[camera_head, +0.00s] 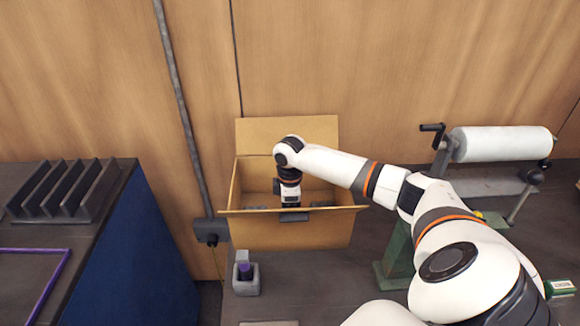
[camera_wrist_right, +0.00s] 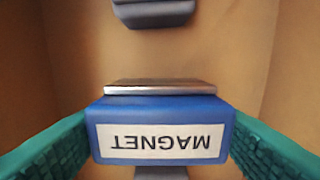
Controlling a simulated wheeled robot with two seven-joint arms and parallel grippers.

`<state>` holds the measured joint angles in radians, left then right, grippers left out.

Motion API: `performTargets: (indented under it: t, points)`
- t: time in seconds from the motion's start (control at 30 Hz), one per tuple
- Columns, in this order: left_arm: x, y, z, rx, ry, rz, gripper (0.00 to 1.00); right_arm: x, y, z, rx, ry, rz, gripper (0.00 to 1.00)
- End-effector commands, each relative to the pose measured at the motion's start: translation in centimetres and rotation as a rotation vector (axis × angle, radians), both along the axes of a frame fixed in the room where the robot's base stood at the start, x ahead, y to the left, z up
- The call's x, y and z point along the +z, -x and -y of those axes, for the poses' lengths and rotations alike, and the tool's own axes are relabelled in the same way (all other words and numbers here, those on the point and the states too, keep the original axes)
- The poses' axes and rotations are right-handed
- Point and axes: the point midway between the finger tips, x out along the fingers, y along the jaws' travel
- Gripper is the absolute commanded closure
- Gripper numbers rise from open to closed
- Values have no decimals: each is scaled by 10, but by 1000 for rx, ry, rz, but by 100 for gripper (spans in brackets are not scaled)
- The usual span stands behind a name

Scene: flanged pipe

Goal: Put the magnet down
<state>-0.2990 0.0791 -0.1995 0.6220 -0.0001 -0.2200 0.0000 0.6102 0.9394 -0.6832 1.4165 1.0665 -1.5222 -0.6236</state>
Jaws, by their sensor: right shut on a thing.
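The magnet (camera_wrist_right: 160,112) is a blue block with a white label, read upside down, and a silvery metal plate on its far side. My right gripper (camera_wrist_right: 160,140) is shut on it, with one teal finger at each side. In the head view my right arm reaches down into an open cardboard box (camera_head: 330,232), and the right gripper is mostly hidden there. The magnet cannot be made out in the head view. My left gripper is not in view.
A dark grey part (camera_wrist_right: 153,12) lies ahead of the magnet between the box walls. In front of the box stands a small grey holder (camera_head: 246,285) with a purple-topped item. A film roll (camera_head: 500,142) is at right, a slotted rack (camera_head: 65,188) at left.

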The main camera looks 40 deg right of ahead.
Motion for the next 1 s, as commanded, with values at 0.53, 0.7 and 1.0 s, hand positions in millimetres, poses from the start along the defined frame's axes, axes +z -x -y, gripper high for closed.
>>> performTargets:
  t: [0.53,0.7,1.0]
  points:
    - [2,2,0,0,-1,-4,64,-13,0,0,1,-1,1,19]
    - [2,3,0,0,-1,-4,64,-13,0,0,1,-1,1,15]
    - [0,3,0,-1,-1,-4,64,1,-1,1,1,1,3,15]
